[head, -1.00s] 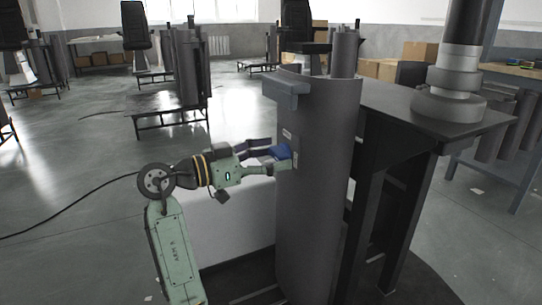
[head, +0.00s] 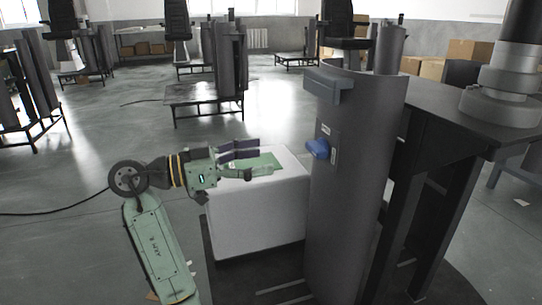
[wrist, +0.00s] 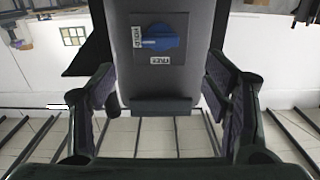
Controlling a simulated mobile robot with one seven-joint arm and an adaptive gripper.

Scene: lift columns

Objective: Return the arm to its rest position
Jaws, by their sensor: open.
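My arm reaches in from the lower left of the head view, with my gripper (head: 250,163) to the left of the grey column and clear of it. The gripper is open and nothing is between its fingers. The blue knob (head: 318,149) sits on the column's side between two small white labels. The knob (wrist: 159,40) also shows in the wrist view, ahead of and between the open fingers, with a label at its left and one below it.
The grey column (head: 352,200) stands close on the right beside a dark table (head: 440,130). A white box (head: 262,215) stands behind and below my gripper. Other column stands (head: 205,92) are farther back. The floor at the left is open, with a cable on it.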

